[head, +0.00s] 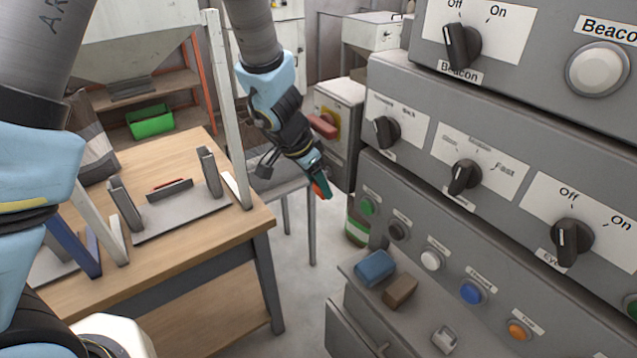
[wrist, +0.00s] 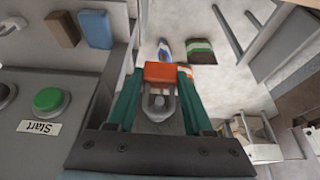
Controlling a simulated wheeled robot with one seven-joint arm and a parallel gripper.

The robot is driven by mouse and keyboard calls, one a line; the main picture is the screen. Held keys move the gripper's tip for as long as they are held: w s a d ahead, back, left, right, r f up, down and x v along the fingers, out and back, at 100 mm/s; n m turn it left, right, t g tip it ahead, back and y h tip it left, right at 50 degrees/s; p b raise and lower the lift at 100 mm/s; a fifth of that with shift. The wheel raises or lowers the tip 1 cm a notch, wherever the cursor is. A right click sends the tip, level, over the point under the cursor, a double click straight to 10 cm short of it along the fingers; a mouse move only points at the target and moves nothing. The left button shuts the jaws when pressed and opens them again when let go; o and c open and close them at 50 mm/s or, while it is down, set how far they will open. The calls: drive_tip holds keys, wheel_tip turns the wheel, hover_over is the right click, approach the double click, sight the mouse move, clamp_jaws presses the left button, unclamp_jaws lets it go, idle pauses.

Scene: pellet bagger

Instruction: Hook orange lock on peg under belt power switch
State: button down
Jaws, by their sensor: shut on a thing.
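The orange lock (wrist: 161,72) has an orange body and a grey shackle. My gripper (wrist: 160,82) is shut on it, with a teal finger on either side of the body; the shackle points back towards the palm. In the head view my gripper (head: 318,172) points down and the lock (head: 323,188) is a small orange patch at its tips, in the air between the table and the control panel. A red rotary switch (head: 322,126) on a yellow plate sits on a grey box behind the gripper; its label cannot be read. I cannot make out a peg below it.
The grey control panel (head: 480,120) with knobs and buttons fills the right. A blue block (head: 375,268) and a brown block (head: 400,291) lie on its ledge. A wooden table (head: 170,265) stands at left. A green-banded container (head: 357,232) stands on the floor beyond the panel.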

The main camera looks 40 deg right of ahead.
drive_tip(key=shift+c, duration=1.1)
unclamp_jaws()
drive_tip(key=p+v, duration=0.3)
drive_tip(key=v, duration=0.7)
drive_tip(key=shift+a+r, duration=0.25)
drive_tip(key=shift+r, duration=0.1)
